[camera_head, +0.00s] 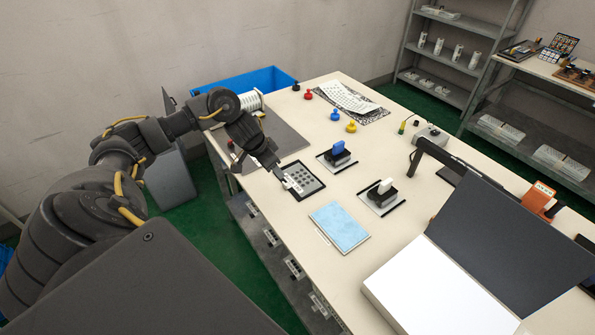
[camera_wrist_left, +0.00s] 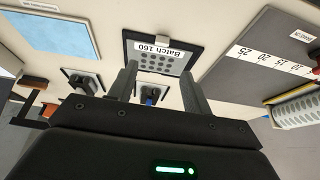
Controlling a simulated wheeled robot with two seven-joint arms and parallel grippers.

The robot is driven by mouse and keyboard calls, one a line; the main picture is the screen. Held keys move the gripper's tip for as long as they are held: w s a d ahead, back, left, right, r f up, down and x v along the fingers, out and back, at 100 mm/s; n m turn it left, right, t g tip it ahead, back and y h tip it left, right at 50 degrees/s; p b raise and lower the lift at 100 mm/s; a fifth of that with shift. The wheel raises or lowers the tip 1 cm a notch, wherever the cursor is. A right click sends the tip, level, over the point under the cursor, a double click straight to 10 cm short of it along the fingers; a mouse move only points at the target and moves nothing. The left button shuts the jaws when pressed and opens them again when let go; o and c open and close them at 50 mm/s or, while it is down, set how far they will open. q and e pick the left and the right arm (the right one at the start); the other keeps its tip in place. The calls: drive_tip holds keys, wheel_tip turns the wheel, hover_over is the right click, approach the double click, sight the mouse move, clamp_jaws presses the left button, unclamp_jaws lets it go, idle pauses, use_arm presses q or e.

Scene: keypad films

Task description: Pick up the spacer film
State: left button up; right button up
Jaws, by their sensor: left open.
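A grey sheet with dark round spots, which looks like the spacer film (camera_head: 303,181), lies flat on a black-edged board on the table. In the left wrist view the film (camera_wrist_left: 160,62) carries a white label reading "Batch 160" and sits just beyond my fingertips. My left gripper (camera_head: 283,179) is at the film's left edge in the head view, near the label and partly covering it. In the wrist view its two fingers (camera_wrist_left: 160,85) are apart with nothing held between them. Whether they touch the film cannot be told. My right gripper is not in view.
A blue pad (camera_head: 340,226) lies nearer on the table. Two stamps, blue-handled (camera_head: 338,152) and white-handled (camera_head: 382,192), stand to the right. A grey mat (camera_head: 285,137) with a ruler lies behind my gripper. A large open dark-lidded box (camera_head: 440,285) fills the near right.

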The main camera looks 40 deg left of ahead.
use_arm(q)
drive_tip(key=a, duration=0.1)
hover_over(284, 189)
drive_tip(key=s+a, duration=0.1)
drive_tip(key=s, duration=0.1)
drive_tip(key=f, duration=0.4)
drive_tip(key=shift+w+f, duration=0.2)
drive_tip(key=shift+f, duration=0.3)
drive_tip(key=p+x, duration=0.1)
drive_tip(key=x, duration=0.4)
drive_tip(key=shift+s+d, duration=0.1)
drive_tip(key=shift+d, duration=0.05)
drive_tip(key=c, duration=1.1)
